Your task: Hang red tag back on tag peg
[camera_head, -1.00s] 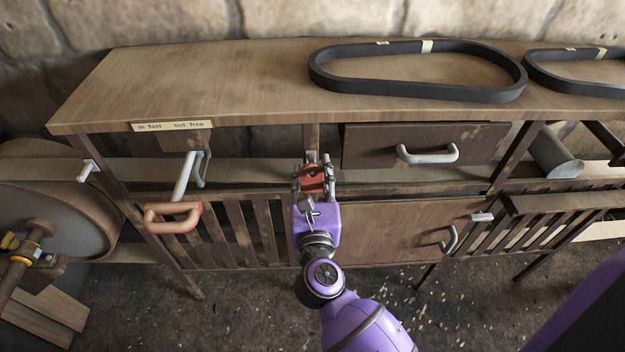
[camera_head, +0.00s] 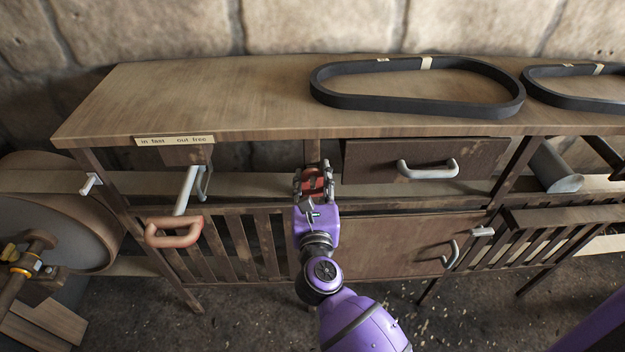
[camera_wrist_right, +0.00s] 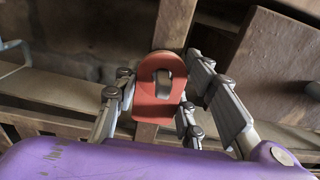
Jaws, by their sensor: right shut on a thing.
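The red tag (camera_head: 313,184) is between the fingers of my right gripper (camera_head: 314,178), in front of the wooden post under the bench top. In the right wrist view the tag (camera_wrist_right: 148,106) is a rounded red plate with a hole near its top, between the fingers of the gripper (camera_wrist_right: 168,100). A grey rounded piece (camera_wrist_right: 165,84) shows in the hole and looks like a peg end; I cannot tell how far it passes through. My right gripper is shut on the tag. My left gripper is not in view.
A closed drawer (camera_head: 366,160) is just right of the gripper. A lever with a red handle (camera_head: 174,232) stands out at the left. White pegs show on the left post (camera_head: 91,184) and at right (camera_head: 482,232). Black belts (camera_head: 420,103) lie on the bench top (camera_head: 225,90).

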